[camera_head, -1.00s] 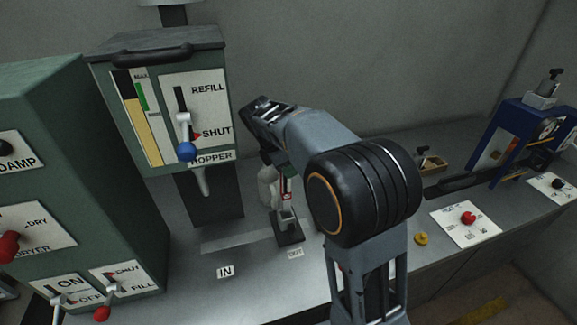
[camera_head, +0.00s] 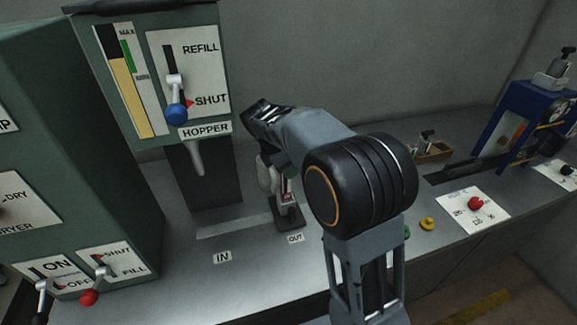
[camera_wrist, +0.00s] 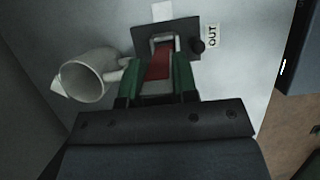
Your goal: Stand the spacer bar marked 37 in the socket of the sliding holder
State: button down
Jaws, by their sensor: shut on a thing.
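My gripper (camera_wrist: 157,70) has green fingers and is shut on a red-faced bar (camera_wrist: 159,62), which I take to be the spacer bar; its number cannot be read. The dark holder plate (camera_wrist: 187,33) with a pale socket frame and a black knob lies right below the bar. In the head view the holder (camera_head: 290,222) stands by the OUT label, with the red and white bar (camera_head: 287,198) just over or in its socket. I cannot tell whether the bar's lower end is inside. My arm hides much of the gripper there.
A white jug (camera_wrist: 86,76) stands close beside the left finger. The hopper (camera_head: 205,130) rises at the back left, with a green dryer cabinet (camera_head: 110,190) left of it. A blue press frame (camera_head: 520,130) is at the right. The bench near the IN label (camera_head: 222,258) is clear.

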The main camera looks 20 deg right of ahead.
jog(key=shift+f, duration=0.3)
dwell(0.5)
jog(key=c, duration=0.8)
grip_release()
